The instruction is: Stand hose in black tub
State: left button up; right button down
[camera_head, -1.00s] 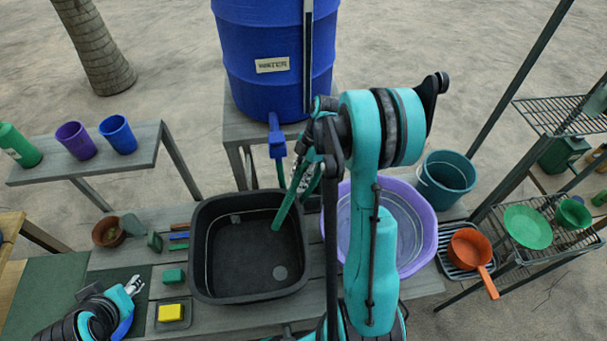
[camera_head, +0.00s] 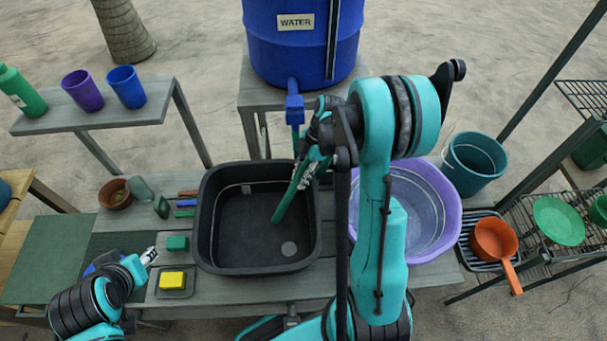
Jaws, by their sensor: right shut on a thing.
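The black tub (camera_head: 208,240) stands on the grey bench in the middle of the view. The green hose (camera_head: 289,196) hangs from the blue tap (camera_head: 295,104) of the blue water barrel (camera_head: 300,50). Its lower end is inside the tub's outline, toward the right side; I cannot tell whether it touches the floor of the tub. My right gripper (camera_head: 306,172) is shut on the hose near the tub's back right corner, partly hidden by my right arm. My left gripper (camera_head: 150,255) is low at the left, over the bench, apart from the tub; its jaws are too small to read.
A purple basin (camera_head: 440,225) stands right of the tub, partly behind my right arm. A teal bucket (camera_head: 474,163) and an orange pan (camera_head: 493,240) are farther right. A yellow sponge (camera_head: 172,280) and green blocks lie left of the tub.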

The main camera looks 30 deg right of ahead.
dwell(0.3)
jog(key=c, duration=1.2)
grip_release()
jog(key=shift+o, duration=0.2)
jog(key=o, duration=0.7)
jog(key=shift+o, duration=0.2)
jog(key=shift+a+p+v, duration=0.2)
jog(key=shift+p+v, duration=1.5)
jog(key=shift+v, duration=1)
jog(key=shift+a+p+v, duration=0.2)
jog(key=shift+p+v, duration=1.5)
jog(key=shift+v, duration=0.95)
jog(key=shift+r, duration=0.2)
